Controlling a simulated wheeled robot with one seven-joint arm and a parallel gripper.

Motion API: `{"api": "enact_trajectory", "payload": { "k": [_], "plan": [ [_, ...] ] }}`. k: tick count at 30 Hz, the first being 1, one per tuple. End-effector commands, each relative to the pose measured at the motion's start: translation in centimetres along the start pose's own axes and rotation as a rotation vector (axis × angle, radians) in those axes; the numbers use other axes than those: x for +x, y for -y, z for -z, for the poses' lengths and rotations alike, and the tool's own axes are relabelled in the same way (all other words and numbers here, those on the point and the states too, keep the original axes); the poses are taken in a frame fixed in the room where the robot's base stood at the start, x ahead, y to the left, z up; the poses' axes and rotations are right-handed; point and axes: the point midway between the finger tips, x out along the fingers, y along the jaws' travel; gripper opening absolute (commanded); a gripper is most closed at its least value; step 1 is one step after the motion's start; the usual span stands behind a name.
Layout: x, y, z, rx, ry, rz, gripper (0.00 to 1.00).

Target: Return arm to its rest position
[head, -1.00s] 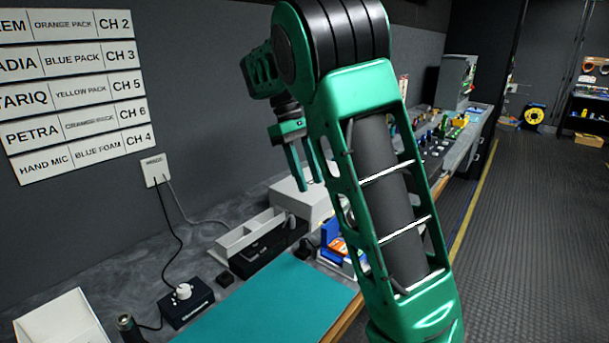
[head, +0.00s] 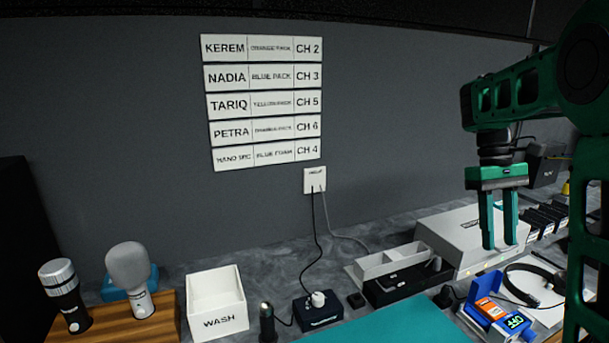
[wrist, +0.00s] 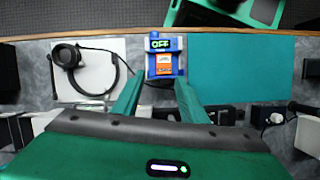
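My green arm stands at the right edge of the head view. My gripper (head: 501,246) hangs pointing down above the bench, in front of a white box (head: 462,232). Its two fingers are apart with nothing between them. In the wrist view, my gripper (wrist: 159,80) also shows open and empty. Beyond the fingers in that view lies a blue pack with an "OFF" display (wrist: 165,57), on the bench below. The gripper touches nothing that I can see.
A teal mat (head: 385,326) lies at the bench front. A headset (wrist: 82,72) lies beside the blue pack. A white WASH bin (head: 216,302), a wooden board with two microphones (head: 160,325), and a black charger box (head: 318,310) stand further left. The wall carries name strips (head: 262,103).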

Motion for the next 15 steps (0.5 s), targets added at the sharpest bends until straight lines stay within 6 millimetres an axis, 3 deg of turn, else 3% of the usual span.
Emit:
{"api": "enact_trajectory", "payload": {
  "k": [1,7,15],
  "plan": [
    [0.9,-0.5,-2.0,0.045,-0.018,0.017,0.39],
    [4.8,-0.7,-8.0,0.219,-0.086,0.053,0.39],
    [10.4,1.9,-14.7,0.459,-0.199,0.099,0.39]
  ]
}}
